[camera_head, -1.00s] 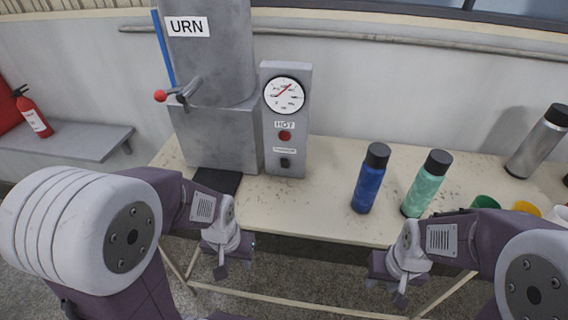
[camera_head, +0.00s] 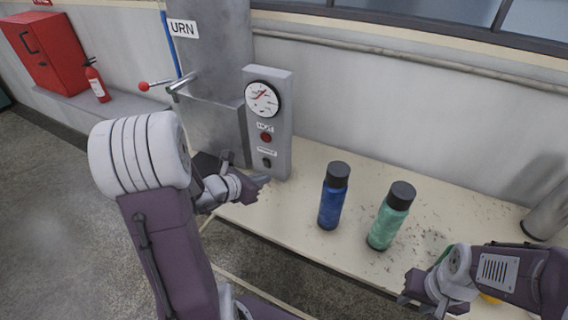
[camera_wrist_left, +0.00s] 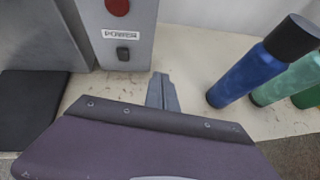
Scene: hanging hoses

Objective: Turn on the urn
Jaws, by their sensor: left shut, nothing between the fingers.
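The grey metal urn (camera_head: 217,75), labelled URN, stands at the back of the table with a red-knobbed tap lever (camera_head: 145,86) on its left. Beside it is a grey control box (camera_head: 284,110) with a dial, a red lamp (camera_head: 266,138) under a HOT label, and a black power switch (camera_head: 267,163). In the left wrist view the switch (camera_wrist_left: 123,53) shows under the POWER label. My left gripper (camera_head: 264,181) is shut and empty, in front of the box and below the switch; its fingers (camera_wrist_left: 163,90) appear apart from it. My right gripper (camera_head: 410,292) is by the table's front edge, its jaws unclear.
A blue bottle (camera_head: 331,200) and a green bottle (camera_head: 390,218) stand to the right of the box. A steel flask (camera_head: 547,215) is partly visible at the far right. A black mat (camera_wrist_left: 30,108) lies before the urn. The table between box and blue bottle is clear.

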